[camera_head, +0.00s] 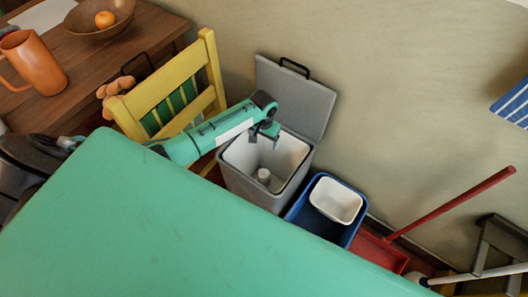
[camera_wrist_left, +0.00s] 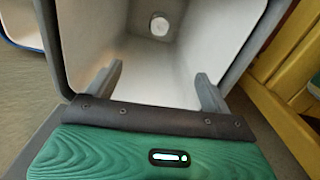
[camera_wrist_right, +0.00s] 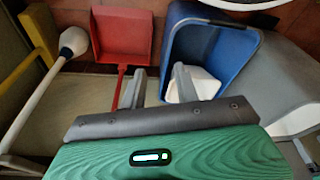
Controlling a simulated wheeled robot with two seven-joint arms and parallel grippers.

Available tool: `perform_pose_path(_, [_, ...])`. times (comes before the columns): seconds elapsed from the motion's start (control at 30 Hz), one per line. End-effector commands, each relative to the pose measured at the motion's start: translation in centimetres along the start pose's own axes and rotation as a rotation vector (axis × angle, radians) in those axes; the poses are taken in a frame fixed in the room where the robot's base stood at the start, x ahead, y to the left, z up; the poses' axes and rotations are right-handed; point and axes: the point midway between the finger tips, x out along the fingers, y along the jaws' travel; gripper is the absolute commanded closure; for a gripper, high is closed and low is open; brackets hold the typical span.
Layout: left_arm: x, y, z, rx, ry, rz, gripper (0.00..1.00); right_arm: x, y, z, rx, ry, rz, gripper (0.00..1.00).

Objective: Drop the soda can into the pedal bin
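The grey pedal bin (camera_head: 250,187) stands against the wall with its lid (camera_head: 300,95) raised. The soda can (camera_head: 264,175) is inside the bin, at the bottom; its pale round end shows in the left wrist view (camera_wrist_left: 159,25). My left gripper (camera_head: 268,132) is above the bin's mouth, pointing down into it. In the left wrist view its two fingers (camera_wrist_left: 158,85) are wide apart with nothing between them. My right gripper (camera_wrist_right: 158,86) shows only in the right wrist view; its fingers are apart and empty, over the area by the blue bin.
A blue bin (camera_head: 298,217) with a white tub (camera_head: 336,200) stands right of the pedal bin. A red dustpan (camera_wrist_right: 122,35) lies beside it. A yellow chair (camera_head: 160,88) is close on the left. My green body top covers the lower left.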

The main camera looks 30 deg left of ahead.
Motion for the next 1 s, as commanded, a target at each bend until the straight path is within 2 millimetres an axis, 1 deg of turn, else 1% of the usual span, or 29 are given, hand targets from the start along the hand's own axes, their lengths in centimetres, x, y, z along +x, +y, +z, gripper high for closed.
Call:
perform_pose_path(0.17, [-0.1,0.0,0.0,0.000,0.000,0.000,0.16,0.0,0.0,0.0,0.000,0.000,0.000,0.68])
perform_pose_path(0.27, [-1.0,0.0,-0.1,0.000,0.002,0.000,0.16,-0.1,0.0,0.0,0.000,0.002,0.000,0.68])
perform_pose_path(0.37, [-2.6,0.0,-0.1,0.001,0.003,0.001,0.16,0.1,0.0,0.2,0.000,-0.002,0.000,0.68])
perform_pose_path(0.43, [-4.2,0.0,-0.1,0.002,0.003,0.000,0.16,1.3,-0.1,0.5,-0.002,-0.017,0.000,0.68])
perform_pose_path(0.6, [-8.2,0.0,-0.1,0.001,0.003,0.000,0.16,2.9,0.0,1.2,-0.003,-0.027,0.001,0.68])
perform_pose_path(0.7, [-10.3,0.0,-0.1,0.001,0.003,0.001,0.16,3.8,0.1,1.7,-0.004,-0.028,0.003,0.68])
perform_pose_path(0.83, [-12.3,0.0,-0.1,0.000,0.003,0.000,0.16,4.7,0.2,2.0,-0.005,-0.029,0.004,0.68])
perform_pose_path(1.0, [-13.6,0.0,0.0,0.000,0.000,-0.001,0.16,5.3,0.3,2.3,-0.006,-0.029,0.005,0.68])
